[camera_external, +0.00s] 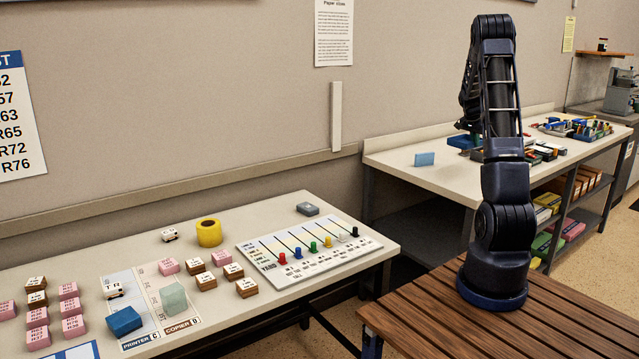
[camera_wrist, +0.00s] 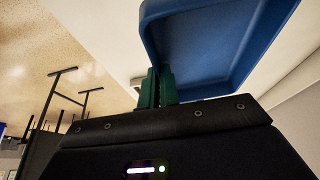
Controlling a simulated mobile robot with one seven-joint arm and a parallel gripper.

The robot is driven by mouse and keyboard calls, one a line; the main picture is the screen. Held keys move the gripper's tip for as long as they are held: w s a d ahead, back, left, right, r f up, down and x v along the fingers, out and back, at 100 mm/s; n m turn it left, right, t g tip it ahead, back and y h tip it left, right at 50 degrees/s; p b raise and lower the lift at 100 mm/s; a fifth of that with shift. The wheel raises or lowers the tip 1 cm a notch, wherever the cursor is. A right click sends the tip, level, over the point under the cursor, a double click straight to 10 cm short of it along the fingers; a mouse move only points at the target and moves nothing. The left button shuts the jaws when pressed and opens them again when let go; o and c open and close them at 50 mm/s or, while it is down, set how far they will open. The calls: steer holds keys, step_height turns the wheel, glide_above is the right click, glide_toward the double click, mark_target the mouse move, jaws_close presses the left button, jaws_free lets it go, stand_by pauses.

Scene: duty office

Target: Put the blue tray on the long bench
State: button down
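The blue tray (camera_wrist: 215,45) fills the upper right of the wrist view, close to the camera, with its raised rim showing. My gripper (camera_wrist: 156,80) has its green fingers close together at the tray's left edge, and they appear closed on its rim. In the external view my gripper is hidden behind my arm. A blue shape (camera_external: 461,141) shows left of my arm, over the back bench; I cannot tell for sure that it is the tray. The long pale bench (camera_external: 440,183) runs along the wall behind my arm.
On the bench stand a light blue block (camera_external: 425,159) and, to the right, a crowded group of coloured items (camera_external: 575,128). Bare bench top lies around the block. A front table (camera_external: 240,288) holds small blocks, a yellow tape roll (camera_external: 209,232) and a peg board (camera_external: 310,250).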

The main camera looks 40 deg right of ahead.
step_height(320, 180, down, 12)
steer(key=shift+f, duration=0.25)
stand_by(0.3)
steer(key=shift+f, duration=0.15)
steer(key=c, duration=1.6)
jaws_free()
steer(key=shift+c, duration=0.2)
